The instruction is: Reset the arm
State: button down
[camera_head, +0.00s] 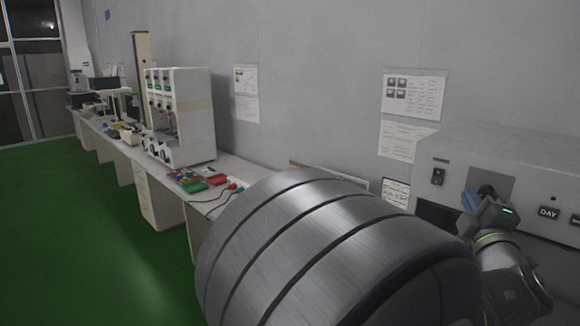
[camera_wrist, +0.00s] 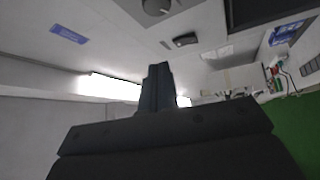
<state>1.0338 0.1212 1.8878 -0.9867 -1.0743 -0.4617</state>
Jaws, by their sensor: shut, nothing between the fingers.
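My gripper (camera_head: 468,199) is at the right of the head view, in front of the pale grey machine (camera_head: 470,152). Its jaws are shut and empty. A dark round knob (camera_head: 487,190) shows just behind it on a grey plate; I cannot tell whether they touch in that view. In the wrist view my shut fingers (camera_wrist: 158,68) stand upright in the middle, apart in the picture from the knob (camera_wrist: 157,6) at the top edge and a dark switch (camera_wrist: 186,40). That switch is also in the head view (camera_head: 438,176).
A long bench (camera_head: 150,190) runs along the left wall, with white lab equipment (camera_head: 182,115) and red and green items (camera_head: 200,181) on it. Papers (camera_head: 414,96) hang on the grey wall. The green floor (camera_head: 70,240) at left is clear.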

jog(key=shift+w+d+f+m+h, duration=0.1)
jog(key=shift+w+d+m+h, duration=0.25)
jog(key=shift+d+m+h, duration=0.5)
jog(key=shift+w+d+f+m+h, duration=0.1)
jog(key=shift+w+d+m+h, duration=0.35)
jog(key=shift+m, duration=0.7)
jog(key=shift+w+d+f+m+h, duration=0.1)
jog(key=shift+w+d+m+h, duration=0.15)
jog(key=shift+d+m+h, duration=0.55)
jog(key=shift+a+g, duration=0.3)
